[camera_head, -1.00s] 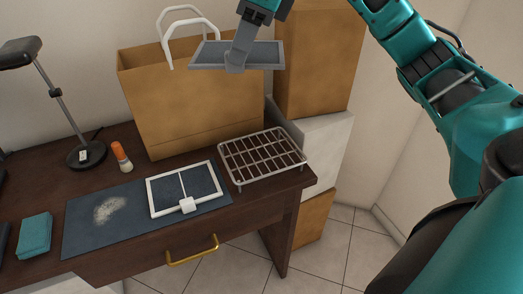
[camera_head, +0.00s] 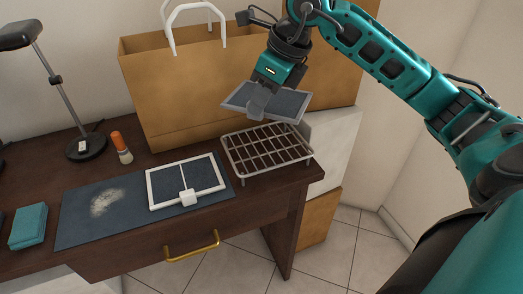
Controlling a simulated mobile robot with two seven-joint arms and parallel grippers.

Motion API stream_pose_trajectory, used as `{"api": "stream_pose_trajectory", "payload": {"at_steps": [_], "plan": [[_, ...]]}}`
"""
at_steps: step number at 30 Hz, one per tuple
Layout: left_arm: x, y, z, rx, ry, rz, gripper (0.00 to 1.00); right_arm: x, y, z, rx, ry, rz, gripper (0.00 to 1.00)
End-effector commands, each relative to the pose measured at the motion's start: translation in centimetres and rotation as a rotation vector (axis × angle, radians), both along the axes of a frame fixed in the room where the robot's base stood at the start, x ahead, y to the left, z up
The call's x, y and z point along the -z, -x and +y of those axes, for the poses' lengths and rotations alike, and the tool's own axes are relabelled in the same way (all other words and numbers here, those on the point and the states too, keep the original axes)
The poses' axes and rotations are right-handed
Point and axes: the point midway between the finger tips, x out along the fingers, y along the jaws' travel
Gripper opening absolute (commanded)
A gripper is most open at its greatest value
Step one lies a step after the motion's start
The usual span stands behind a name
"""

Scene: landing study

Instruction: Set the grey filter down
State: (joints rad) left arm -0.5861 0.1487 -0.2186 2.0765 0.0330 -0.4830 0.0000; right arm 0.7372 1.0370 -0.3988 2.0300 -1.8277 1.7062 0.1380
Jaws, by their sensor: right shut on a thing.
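The grey filter (camera_head: 287,101) is a flat rectangular panel with a light grey frame and a darker mesh. My right gripper (camera_head: 257,104) is shut on it at its near left part. The filter is tilted a little and held in the air above the back of the wire rack (camera_head: 234,159); a gap shows between them. The rack is a metal grid on short legs at the right end of the desk, and it is empty. My left gripper is not in view.
A white-framed filter (camera_head: 154,189) lies on a dark mat (camera_head: 77,227) with pale dust. A paper bag (camera_head: 165,100) stands behind the rack. A brush (camera_head: 121,147), a lamp (camera_head: 86,147) and a teal cloth block (camera_head: 28,226) are at the left. Stacked boxes (camera_head: 333,145) stand right of the desk.

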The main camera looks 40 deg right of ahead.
Motion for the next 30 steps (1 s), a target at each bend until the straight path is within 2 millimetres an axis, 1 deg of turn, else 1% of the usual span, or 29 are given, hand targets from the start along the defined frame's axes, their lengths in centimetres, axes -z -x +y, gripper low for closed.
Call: {"api": "stream_pose_trajectory", "payload": {"at_steps": [1,3,6,8,15,22,24,30], "plan": [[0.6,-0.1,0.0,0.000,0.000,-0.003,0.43,1.9,0.1,0.0,0.000,0.000,0.006,0.00],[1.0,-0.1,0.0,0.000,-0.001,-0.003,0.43,3.6,0.1,0.0,0.000,-0.001,0.005,0.00],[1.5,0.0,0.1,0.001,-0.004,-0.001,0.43,5.6,0.1,0.0,0.000,0.000,0.004,0.00],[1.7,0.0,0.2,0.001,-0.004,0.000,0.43,6.5,0.1,0.0,0.000,-0.001,0.003,0.00],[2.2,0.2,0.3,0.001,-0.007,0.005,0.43,8.1,0.0,0.0,0.000,-0.001,0.000,0.00],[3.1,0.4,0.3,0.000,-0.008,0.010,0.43,11.5,0.0,0.0,0.000,-0.001,0.002,0.00],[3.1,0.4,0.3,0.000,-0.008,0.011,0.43,11.7,0.0,0.0,0.001,-0.002,0.000,0.00],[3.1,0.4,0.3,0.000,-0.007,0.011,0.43,11.6,0.0,0.0,0.000,-0.001,-0.001,0.00]]}}
